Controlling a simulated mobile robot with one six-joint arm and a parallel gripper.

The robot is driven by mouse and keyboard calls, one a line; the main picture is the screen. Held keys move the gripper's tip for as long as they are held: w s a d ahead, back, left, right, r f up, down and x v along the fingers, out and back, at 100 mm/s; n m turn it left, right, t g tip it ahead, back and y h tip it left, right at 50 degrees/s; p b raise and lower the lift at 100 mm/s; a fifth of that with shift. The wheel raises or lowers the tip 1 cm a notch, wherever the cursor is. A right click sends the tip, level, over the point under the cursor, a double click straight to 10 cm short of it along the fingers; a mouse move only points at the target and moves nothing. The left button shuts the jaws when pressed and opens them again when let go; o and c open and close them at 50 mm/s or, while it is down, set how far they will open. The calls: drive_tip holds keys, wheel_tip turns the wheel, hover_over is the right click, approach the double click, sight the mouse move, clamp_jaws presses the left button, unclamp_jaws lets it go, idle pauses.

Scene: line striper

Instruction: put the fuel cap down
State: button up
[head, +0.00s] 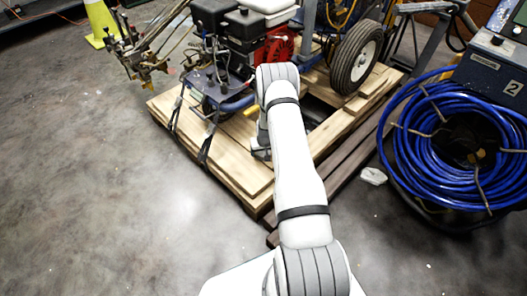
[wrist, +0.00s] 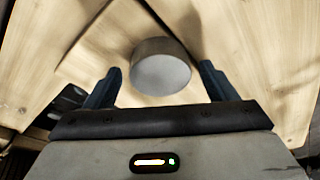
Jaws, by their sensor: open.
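A short round grey cap, which I take for the fuel cap (wrist: 161,66), sits on the pale wooden boards (wrist: 235,45) in the wrist view. My gripper (wrist: 160,78) is open, with one dark finger to the left of the cap and one to the right. Clear gaps show between the cap and both fingers. In the head view my arm hides the gripper's fingers and the cap. The line striper (head: 235,45) stands on the wooden pallet (head: 220,160), with its wheel (head: 355,58) at the right.
A blue hose coil (head: 420,150) and a grey-blue box (head: 497,65) marked 2 stand right of the pallet. A small pale object (head: 373,176) lies on the floor beside it. A yellow cone (head: 98,22) stands at the back left. The floor at left is clear.

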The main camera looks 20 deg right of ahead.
drive_tip(key=shift+r+p, duration=0.3)
drive_tip(key=s+a+r+n+p, duration=0.1)
drive_tip(key=s+a+r, duration=0.3)
drive_tip(key=r, duration=0.8)
drive_tip(key=s+a+r+p, duration=0.1)
drive_tip(key=s+a+r, duration=0.3)
drive_tip(key=r, duration=0.8)
drive_tip(key=s+a+r+n+p, duration=0.1)
drive_tip(key=s+a+r, duration=0.3)
drive_tip(key=r, duration=0.8)
drive_tip(key=s+a+r, duration=0.2)
drive_tip(key=s+r, duration=0.2)
drive_tip(key=s, duration=0.3)
drive_tip(key=s+a+r+g, duration=0.1)
drive_tip(key=s+r, duration=0.3)
drive_tip(key=s, duration=0.4)
drive_tip(key=s+a+r+n, duration=0.1)
drive_tip(key=s+a+r, duration=0.3)
drive_tip(key=s, duration=0.4)
drive_tip(key=shift+r+g+y, duration=0.15)
drive_tip(key=shift+g+y, duration=0.25)
drive_tip(key=shift+r+p, duration=0.1)
drive_tip(key=shift+p, duration=0.2)
